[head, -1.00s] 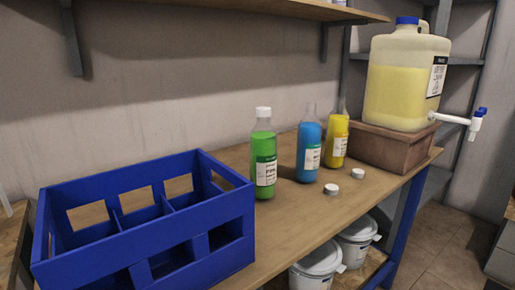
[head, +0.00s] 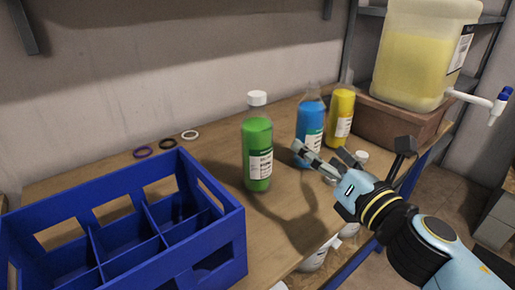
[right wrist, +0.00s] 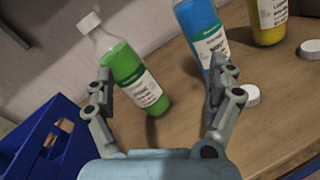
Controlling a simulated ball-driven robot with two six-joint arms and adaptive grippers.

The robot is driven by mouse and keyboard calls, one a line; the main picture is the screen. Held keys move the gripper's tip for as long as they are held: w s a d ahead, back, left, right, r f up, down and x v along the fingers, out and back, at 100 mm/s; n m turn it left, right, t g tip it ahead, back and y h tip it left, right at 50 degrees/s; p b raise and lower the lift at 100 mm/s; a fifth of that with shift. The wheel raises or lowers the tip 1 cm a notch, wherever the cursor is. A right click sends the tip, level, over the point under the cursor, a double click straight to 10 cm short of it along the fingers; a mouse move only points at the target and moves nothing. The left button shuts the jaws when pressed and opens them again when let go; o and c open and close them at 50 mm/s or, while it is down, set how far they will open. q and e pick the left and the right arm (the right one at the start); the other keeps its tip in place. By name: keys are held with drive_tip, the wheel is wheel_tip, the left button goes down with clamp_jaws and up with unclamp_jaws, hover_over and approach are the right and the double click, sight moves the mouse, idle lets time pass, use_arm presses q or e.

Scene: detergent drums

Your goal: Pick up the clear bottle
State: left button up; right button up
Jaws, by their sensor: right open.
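No bottle without coloured liquid shows; the bottles are see-through with coloured contents. The green bottle (head: 257,140) stands upright with a white cap, right of the blue crate; it also shows in the right wrist view (right wrist: 126,68). The uncapped blue bottle (head: 311,117) and yellow bottle (head: 341,112) stand further right. The blue bottle's lower part is partly behind my finger in the head view. My right gripper (head: 352,147) is open and empty, above the table's front right. In the right wrist view its fingers (right wrist: 164,72) spread with the green bottle between them. My left gripper is not in view.
A blue divided crate (head: 212,222) stands at the left front. Purple, black and white rings (head: 167,143) lie behind it. A loose white cap (right wrist: 310,49) lies near the yellow bottle. A large yellow drum (head: 420,60) with a tap stands on a brown block. White tubs are below.

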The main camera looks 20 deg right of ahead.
sight(268, 143)
drive_tip(key=w+a+n+y, duration=0.1)
drive_tip(key=a+n, duration=0.1)
drive_tip(key=n, duration=0.1)
drive_tip(key=w+a+n+y, duration=0.2)
drive_tip(key=w+a+n+g+y+p, duration=0.1)
drive_tip(key=w+a+n, duration=0.1)
drive_tip(key=a+n, duration=0.1)
drive_tip(key=shift+w+f+n+y, duration=0.2)
drive_tip(key=shift+n+y, duration=0.1)
drive_tip(key=x, duration=0.5)
drive_tip(key=shift+w+a+p, duration=0.15)
drive_tip(key=shift+w+p, duration=0.1)
drive_tip(key=shift+p, duration=0.15)
drive_tip(key=c, duration=1.7)
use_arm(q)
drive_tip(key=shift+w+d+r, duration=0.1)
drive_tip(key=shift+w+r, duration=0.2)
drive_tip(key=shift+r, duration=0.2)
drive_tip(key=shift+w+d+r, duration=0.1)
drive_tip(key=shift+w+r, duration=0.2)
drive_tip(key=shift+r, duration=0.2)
use_arm(e)
drive_tip(key=shift+r, duration=0.1)
drive_tip(key=shift+c, duration=0.4)
